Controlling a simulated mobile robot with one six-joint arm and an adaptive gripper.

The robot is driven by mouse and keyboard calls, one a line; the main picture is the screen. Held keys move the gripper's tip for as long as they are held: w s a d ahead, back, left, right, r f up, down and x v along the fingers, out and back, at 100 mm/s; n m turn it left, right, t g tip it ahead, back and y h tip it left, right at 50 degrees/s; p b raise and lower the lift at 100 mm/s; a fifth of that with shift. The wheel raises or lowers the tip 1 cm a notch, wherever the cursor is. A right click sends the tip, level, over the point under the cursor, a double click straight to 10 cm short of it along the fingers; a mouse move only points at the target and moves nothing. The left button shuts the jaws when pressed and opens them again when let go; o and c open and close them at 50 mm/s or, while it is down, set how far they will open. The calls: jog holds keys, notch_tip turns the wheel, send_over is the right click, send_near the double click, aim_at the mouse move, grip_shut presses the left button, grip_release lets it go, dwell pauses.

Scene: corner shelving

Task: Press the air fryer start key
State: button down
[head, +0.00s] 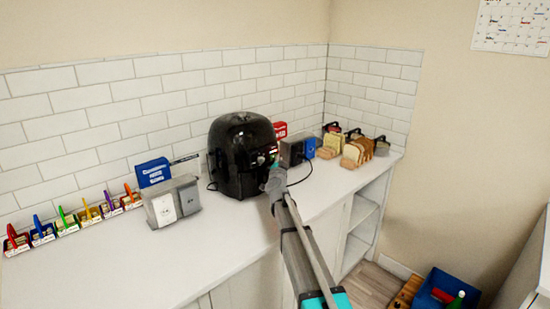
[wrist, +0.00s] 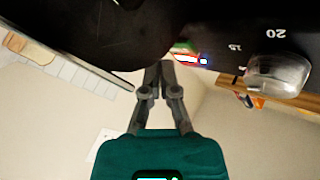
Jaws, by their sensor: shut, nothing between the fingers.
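The black air fryer (head: 236,160) stands on the white counter, near the wall. In the wrist view its dark body (wrist: 90,30) fills the top left. A dark panel with the numbers 20 and 15 (wrist: 240,35), a clear knob (wrist: 278,73) and a small lit red and blue spot (wrist: 190,59) shows at the upper right. My gripper (head: 274,172) is at the fryer's front right side. In the wrist view my gripper (wrist: 166,68) is shut and empty, its tips close to the lit spot. I cannot tell whether they touch. The start key itself is not clearly identifiable.
The front counter (head: 110,262) is clear.

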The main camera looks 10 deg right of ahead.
jog(key=shift+d, duration=0.1)
dwell(0.3)
jog(key=shift+s+d, duration=0.75)
jog(key=shift+s, duration=0.3)
jog(key=shift+s+d, duration=0.7)
jog(key=shift+s, duration=0.3)
jog(key=shift+s+a, duration=0.1)
